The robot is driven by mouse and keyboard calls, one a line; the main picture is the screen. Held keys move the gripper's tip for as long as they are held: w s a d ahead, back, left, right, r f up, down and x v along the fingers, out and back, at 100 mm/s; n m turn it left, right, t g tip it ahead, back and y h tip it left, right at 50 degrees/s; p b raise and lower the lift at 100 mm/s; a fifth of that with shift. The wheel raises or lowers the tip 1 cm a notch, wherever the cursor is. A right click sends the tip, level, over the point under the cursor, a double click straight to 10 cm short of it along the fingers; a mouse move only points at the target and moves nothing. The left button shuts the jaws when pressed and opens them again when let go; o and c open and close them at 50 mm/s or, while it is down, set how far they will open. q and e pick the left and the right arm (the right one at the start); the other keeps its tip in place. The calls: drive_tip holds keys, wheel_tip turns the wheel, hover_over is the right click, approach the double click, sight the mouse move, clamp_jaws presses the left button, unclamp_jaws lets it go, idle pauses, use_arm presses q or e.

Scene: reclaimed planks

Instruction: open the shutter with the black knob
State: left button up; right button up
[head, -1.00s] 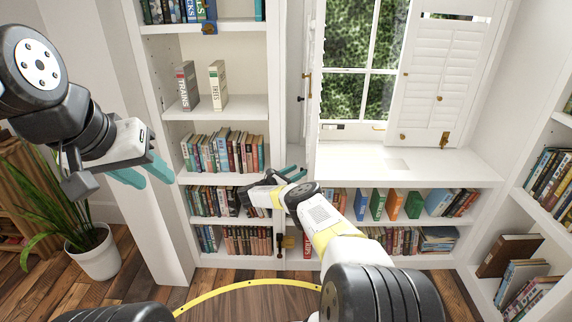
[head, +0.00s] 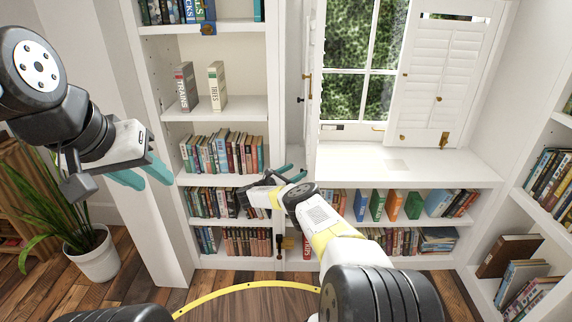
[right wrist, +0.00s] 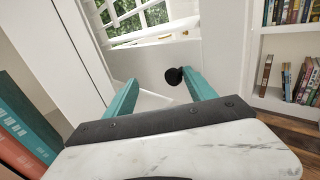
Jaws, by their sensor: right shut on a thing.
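The black knob (head: 300,99) shows at the left edge of the window. It is on a narrow white shutter (head: 311,60), seen nearly edge-on. My right gripper (head: 292,172) is below the knob in the head view, in front of the bookcase post. In the right wrist view the knob (right wrist: 174,76) appears between my teal fingertips (right wrist: 160,85), close to the right one. These fingers stand apart, and what they hold cannot be made out. My left gripper (head: 145,175) is open and empty at the left, away from the shutter.
A louvred shutter (head: 440,75) stands folded at the window's right. The white sill (head: 440,165) is clear. Bookshelves with rows of books (head: 222,153) lie left and below, and another bookcase (head: 545,215) is at the right. A potted plant (head: 95,255) stands at the left.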

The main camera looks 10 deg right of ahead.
drive_tip(key=v, duration=0.7)
drive_tip(key=shift+s+a, duration=0.15)
drive_tip(key=shift+a, duration=0.1)
